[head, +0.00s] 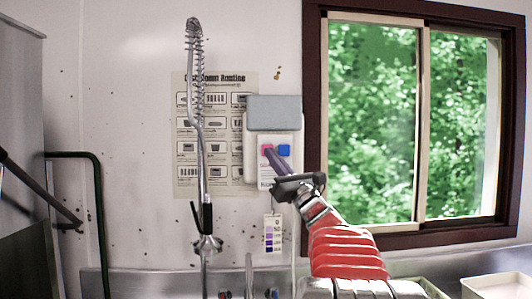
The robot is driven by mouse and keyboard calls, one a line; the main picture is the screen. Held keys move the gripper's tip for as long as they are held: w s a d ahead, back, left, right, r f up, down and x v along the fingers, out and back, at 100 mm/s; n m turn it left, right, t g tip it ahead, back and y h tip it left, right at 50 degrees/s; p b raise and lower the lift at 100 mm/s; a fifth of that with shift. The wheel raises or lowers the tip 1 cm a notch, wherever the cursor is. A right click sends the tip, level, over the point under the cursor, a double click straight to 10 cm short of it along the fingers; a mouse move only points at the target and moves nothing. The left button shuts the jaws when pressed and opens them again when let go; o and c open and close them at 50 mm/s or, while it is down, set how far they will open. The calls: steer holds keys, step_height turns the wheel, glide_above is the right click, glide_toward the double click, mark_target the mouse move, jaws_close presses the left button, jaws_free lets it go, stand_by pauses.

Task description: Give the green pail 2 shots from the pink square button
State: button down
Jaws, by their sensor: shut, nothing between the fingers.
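The pink square button (266,149) is on the white front of a wall dispenser (251,160), left of a blue square button (285,150). My gripper (270,155) is shut and empty. Its fingertips point up and left and overlap the lower right part of the pink button in the head view. I cannot tell whether they touch it or stop just short. I cannot make out a green pail for sure. A greenish rim (434,288) shows at the bottom edge, right of my red arm, and most of it is out of view.
A spring-hose faucet (201,130) stands left of the dispenser, in front of a wall poster (184,185). A small colour chart (272,234) hangs below the dispenser. A dark-framed window (312,130) is on the right. A pale tub (498,284) is at bottom right.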

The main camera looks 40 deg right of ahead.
steer(key=shift+w+d, duration=1.5)
steer(key=shift+w, duration=0.3)
steer(key=shift+w+d, duration=0.1)
steer(key=shift+d, duration=0.05)
stand_by(0.7)
steer(key=shift+w+d, duration=0.15)
steer(key=shift+w+d, duration=0.5)
steer(key=shift+w, duration=0.1)
stand_by(1.7)
stand_by(0.3)
steer(key=shift+s+a, duration=0.75)
steer(key=shift+s, duration=0.15)
steer(key=shift+w+d, duration=0.1)
steer(key=shift+w, duration=0.05)
steer(key=shift+w+d, duration=0.15)
